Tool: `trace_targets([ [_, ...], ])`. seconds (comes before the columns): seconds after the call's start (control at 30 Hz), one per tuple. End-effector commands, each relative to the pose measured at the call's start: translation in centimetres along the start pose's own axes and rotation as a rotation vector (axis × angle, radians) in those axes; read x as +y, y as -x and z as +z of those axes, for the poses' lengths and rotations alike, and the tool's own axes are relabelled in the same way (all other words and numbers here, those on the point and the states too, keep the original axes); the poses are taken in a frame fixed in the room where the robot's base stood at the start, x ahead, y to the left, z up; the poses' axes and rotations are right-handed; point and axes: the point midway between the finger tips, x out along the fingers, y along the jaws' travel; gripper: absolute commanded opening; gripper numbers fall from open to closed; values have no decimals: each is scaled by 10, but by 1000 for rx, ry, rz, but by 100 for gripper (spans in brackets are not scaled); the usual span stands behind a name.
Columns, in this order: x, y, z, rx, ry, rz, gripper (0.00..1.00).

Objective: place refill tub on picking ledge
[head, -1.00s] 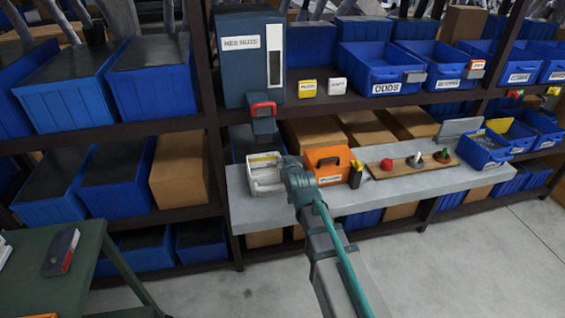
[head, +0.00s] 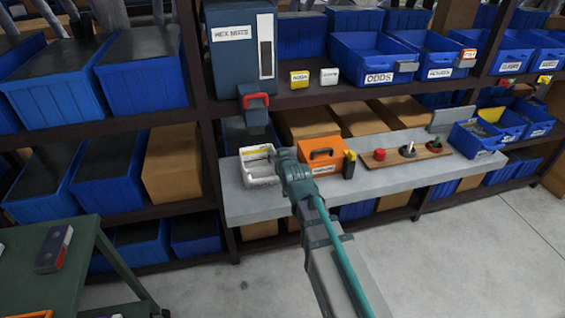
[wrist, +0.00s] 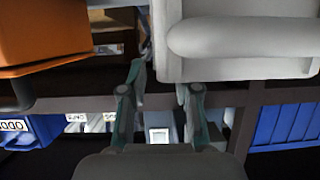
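The white tub (head: 259,178), which I take as the refill tub, sits at the left end of the grey picking ledge (head: 238,203). A yellow strip shows at its back rim. My gripper (head: 282,164) is at the tub's right side, partly covering it. In the wrist view the tub (wrist: 240,65) fills the upper right. My two fingers (wrist: 165,75) reach its near corner, one on each side of a narrow wall section. The right fingertip is hidden by the tub. I cannot tell whether the fingers press on the wall.
An orange box (head: 320,160) stands close to the right of my gripper, with a yellow-black item (head: 349,165) beside it. A wooden board (head: 410,156) with knobs lies further right. A blue hex nuts dispenser (head: 238,50) overhangs behind the tub.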

Motion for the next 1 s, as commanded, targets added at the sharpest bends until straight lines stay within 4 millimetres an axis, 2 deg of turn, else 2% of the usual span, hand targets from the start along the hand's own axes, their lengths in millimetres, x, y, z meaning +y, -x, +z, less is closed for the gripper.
trace_targets([
  [0.03, 0, 13, 3, 2, 0, 0, 31],
  [0.33, 0, 81, 4, 2, 0, 0, 31],
  [0.37, 0, 72, 6, 2, 0, 0, 31],
  [0.43, 0, 69, 6, 3, 0, 0, 31],
  [1.0, 0, 81, 3, 3, 0, 0, 31],
])
